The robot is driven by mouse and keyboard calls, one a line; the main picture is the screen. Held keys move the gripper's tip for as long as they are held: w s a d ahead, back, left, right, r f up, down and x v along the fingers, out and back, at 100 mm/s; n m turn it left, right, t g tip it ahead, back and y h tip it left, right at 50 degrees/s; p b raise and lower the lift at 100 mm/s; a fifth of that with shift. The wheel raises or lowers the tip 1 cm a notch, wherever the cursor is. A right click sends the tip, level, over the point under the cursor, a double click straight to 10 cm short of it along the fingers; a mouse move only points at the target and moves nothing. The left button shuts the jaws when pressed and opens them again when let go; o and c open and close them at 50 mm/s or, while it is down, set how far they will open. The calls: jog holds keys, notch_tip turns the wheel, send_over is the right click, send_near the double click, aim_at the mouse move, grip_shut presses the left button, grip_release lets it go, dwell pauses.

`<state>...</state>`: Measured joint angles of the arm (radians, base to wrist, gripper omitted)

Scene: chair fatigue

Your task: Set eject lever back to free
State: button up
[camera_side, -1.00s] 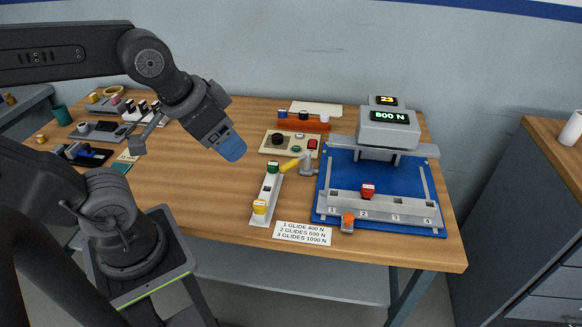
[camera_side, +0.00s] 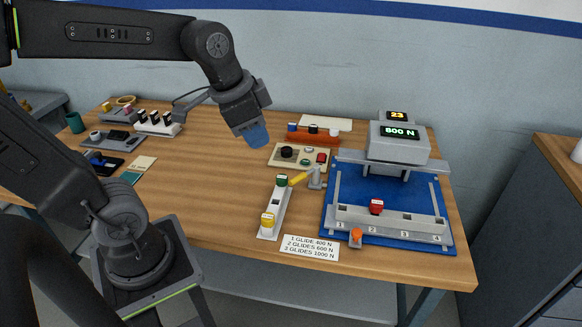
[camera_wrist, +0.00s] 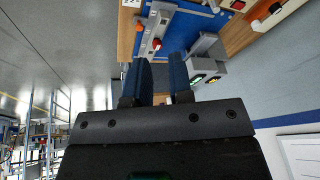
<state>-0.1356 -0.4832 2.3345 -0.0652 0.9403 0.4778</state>
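Two handles could be the eject lever, and I cannot read a label on either. One is an orange knob (camera_side: 356,234) on a small grey mount at the front edge of the blue fixture plate (camera_side: 345,180). The other is a yellow handle (camera_side: 299,179) on a grey post, reaching left toward the green glide (camera_side: 282,181). A red glide (camera_side: 376,206) sits on the numbered rail near 2. My gripper (camera_side: 258,138) hangs above the table's middle, away from both handles. The wrist view shows its two blue fingers (camera_wrist: 161,65) apart, with nothing between them.
A white holder (camera_side: 273,218) carries the green and a yellow glide. A control panel (camera_side: 299,156) lies behind it. The grey press (camera_side: 398,145) reads 800 N, with 23 above. A printed card (camera_side: 310,247) lies at the front. The table's middle left is bare.

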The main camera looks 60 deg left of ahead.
jog(key=w+a+f+m, duration=0.1)
jog(key=w+a+m, duration=0.1)
jog(key=w, duration=0.1)
jog(key=w+a+f+m+g, duration=0.1)
jog(key=w+a+m, duration=0.1)
jog(key=w+a, duration=0.1)
jog(key=w+a+f+m+g+h, duration=0.1)
jog(key=w+a+m, duration=0.1)
jog(key=w+a, duration=0.1)
jog(key=shift+w+a+f, duration=0.15)
jog(key=shift+a+f, duration=0.05)
jog(key=shift+f, duration=0.15)
grip_shut()
jog(key=w+a+f+m+g+h, duration=0.1)
jog(key=w+a+f+m+h, duration=0.1)
jog(key=w+a+f+m, duration=0.3)
jog(key=a+f+m, duration=0.1)
jog(key=a+f, duration=0.3)
jog(key=a, duration=0.2)
jog(key=shift+a+m+g, duration=0.25)
jog(key=shift+m+g, duration=0.05)
jog(key=shift+m, duration=0.1)
jog(key=shift+w, duration=0.1)
